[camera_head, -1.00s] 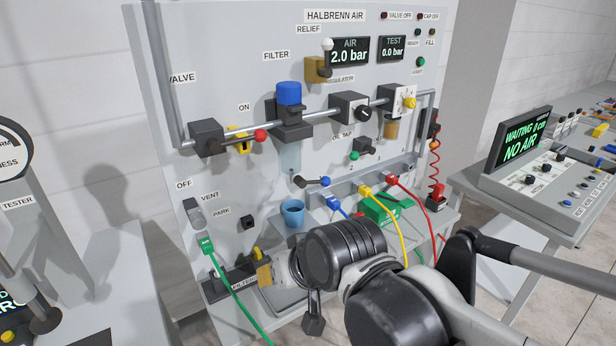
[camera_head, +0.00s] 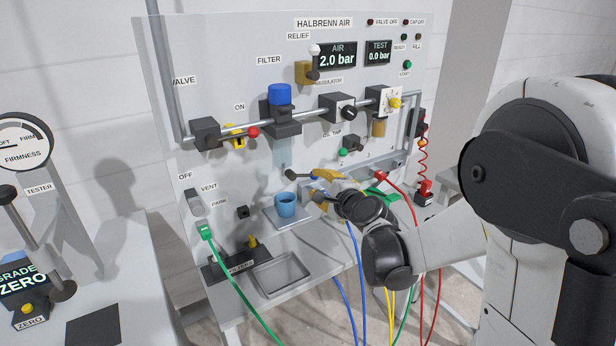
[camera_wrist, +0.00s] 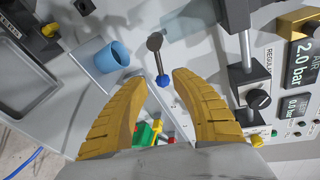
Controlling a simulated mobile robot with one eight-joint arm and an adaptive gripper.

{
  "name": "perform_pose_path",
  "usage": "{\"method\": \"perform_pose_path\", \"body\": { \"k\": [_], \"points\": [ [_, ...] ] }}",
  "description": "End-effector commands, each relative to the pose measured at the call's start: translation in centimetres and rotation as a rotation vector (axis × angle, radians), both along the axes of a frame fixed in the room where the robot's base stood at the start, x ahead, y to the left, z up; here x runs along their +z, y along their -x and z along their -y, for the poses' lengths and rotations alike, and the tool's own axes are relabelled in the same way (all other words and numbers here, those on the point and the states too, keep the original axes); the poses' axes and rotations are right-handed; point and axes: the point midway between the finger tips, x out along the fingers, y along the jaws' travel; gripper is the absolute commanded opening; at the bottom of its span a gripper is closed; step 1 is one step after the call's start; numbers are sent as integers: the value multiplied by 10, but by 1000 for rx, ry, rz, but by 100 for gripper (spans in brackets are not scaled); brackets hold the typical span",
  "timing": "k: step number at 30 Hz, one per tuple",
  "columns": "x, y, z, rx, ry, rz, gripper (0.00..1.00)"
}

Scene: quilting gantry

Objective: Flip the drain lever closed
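The drain lever (camera_head: 299,176) sits below the filter's clear bowl (camera_head: 283,150). It has a dark pivot, a thin metal arm and a blue tip, and points right. In the wrist view the lever (camera_wrist: 158,58) ends in its blue knob (camera_wrist: 162,81), which appears between my two yellow fingertips. My gripper (camera_head: 313,184) is at the lever's tip end, beside the panel.
A blue cup (camera_head: 286,207) stands on a small shelf (camera_head: 270,218) left of my gripper. Coloured hoses, such as the red hose (camera_head: 408,205), hang close by on the right. An empty metal tray (camera_head: 281,273) lies below. The firmness tester (camera_head: 25,150) stands at the left.

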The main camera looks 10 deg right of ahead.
Motion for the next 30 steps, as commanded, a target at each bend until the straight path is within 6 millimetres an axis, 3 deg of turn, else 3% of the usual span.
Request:
{"method": "perform_pose_path", "body": {
  "k": [6,12,25,28,30],
  "points": [
    [-14,-43,-9,3,3,0,31],
    [-19,-72,-14,2,4,0,31],
    [-20,-82,-16,2,4,0,30],
    [-20,-82,-16,2,4,0,0],
    [-20,-82,-16,2,4,0,0]
  ]
}}
